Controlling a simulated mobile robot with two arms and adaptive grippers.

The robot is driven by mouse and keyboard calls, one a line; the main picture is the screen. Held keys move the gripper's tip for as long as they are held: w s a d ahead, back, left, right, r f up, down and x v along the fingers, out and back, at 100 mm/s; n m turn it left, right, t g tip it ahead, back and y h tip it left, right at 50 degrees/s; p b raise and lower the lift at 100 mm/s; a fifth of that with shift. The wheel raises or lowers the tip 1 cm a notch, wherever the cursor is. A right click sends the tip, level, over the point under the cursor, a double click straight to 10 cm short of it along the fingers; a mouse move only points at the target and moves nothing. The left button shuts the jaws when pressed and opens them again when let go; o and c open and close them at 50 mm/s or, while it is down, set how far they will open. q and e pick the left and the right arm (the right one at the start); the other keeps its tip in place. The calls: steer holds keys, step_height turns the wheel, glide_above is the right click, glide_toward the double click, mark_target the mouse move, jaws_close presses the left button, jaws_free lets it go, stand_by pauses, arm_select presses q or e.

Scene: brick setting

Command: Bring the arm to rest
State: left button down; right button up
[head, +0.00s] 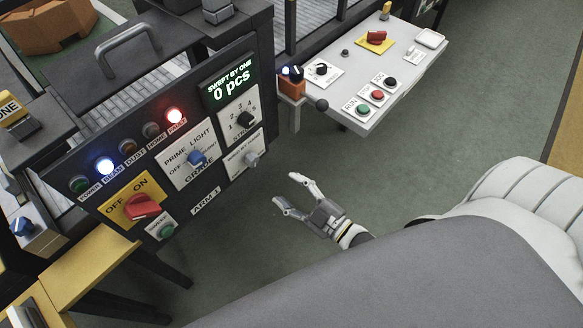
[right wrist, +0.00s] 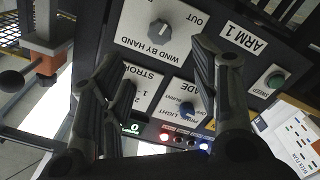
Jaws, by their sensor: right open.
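My right gripper (head: 292,194) is open and empty in the head view. It hangs in free space to the right of the black control panel (head: 205,203), apart from it. Its two fingers also show in the right wrist view (right wrist: 160,85), with the panel behind them. The panel carries a red ON/OFF handle (head: 143,207), a blue PRIME/LIGHT knob (head: 197,158), a STROKE dial (head: 243,119) and a WIND BY HAND knob (head: 251,158). My left gripper is not in view.
The panel display (head: 229,86) reads "SWEPT BY ONE 0 pcs". A light side table (head: 400,77) with buttons stands at the upper right. Green floor (head: 465,130) lies open.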

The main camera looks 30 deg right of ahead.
stand_by(0.6)
steer(key=s+d+f+m+g+h, duration=0.1)
steer(key=s+f+m+g+h, duration=0.15)
steer(key=f, duration=0.55)
steer(key=s+d+f+m+g+h, duration=0.1)
steer(key=s+d+f+g, duration=0.2)
steer(key=f, duration=0.6)
steer(key=s+f+m+g+h, duration=0.15)
steer(key=s+f, duration=0.25)
steer(key=f, duration=0.4)
steer(key=s+f+m+g, duration=0.1)
steer(key=s+f+g, duration=0.3)
steer(key=s+f, duration=0.3)
steer(key=s+f+m+g+h, duration=0.1)
steer(key=s+f+g, duration=0.4)
steer(key=s, duration=0.9)
steer(key=shift+s+f+m, duration=0.4)
steer(key=shift+f+m, duration=0.4)
steer(key=shift+f, duration=0.15)
steer(key=shift+d, duration=0.1)
